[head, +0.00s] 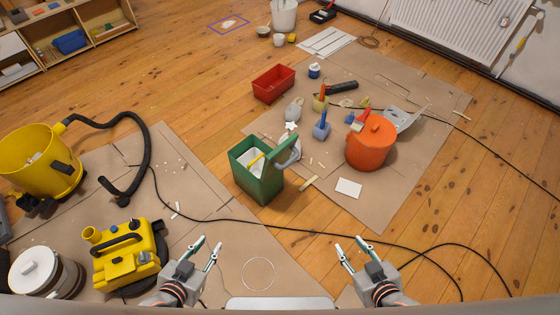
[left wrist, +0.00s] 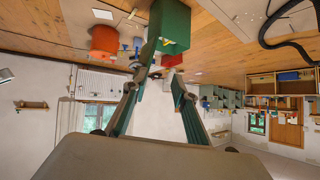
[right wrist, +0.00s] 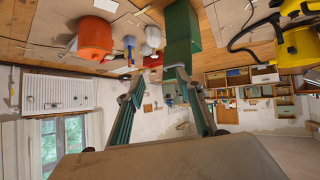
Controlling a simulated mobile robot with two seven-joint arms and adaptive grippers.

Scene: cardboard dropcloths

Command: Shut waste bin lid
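The green waste bin (head: 257,183) stands upright on the floor at the edge of a cardboard sheet, ahead of me in the middle. Its top is open, with white and yellow contents inside. Its green lid (head: 286,152) appears raised at the right side of the opening. The bin also shows upside down in the left wrist view (left wrist: 172,22) and the right wrist view (right wrist: 180,38). My left gripper (head: 208,244) is open and empty, in front of the bin and to its left. My right gripper (head: 350,244) is open and empty, in front and to its right. Neither touches the bin.
An orange bucket (head: 370,146), a red tray (head: 273,83) and small painting tools stand behind and right of the bin. A yellow vacuum (head: 40,160) and a yellow machine (head: 130,255) stand at left. A black cable (head: 320,233) crosses the floor before the bin.

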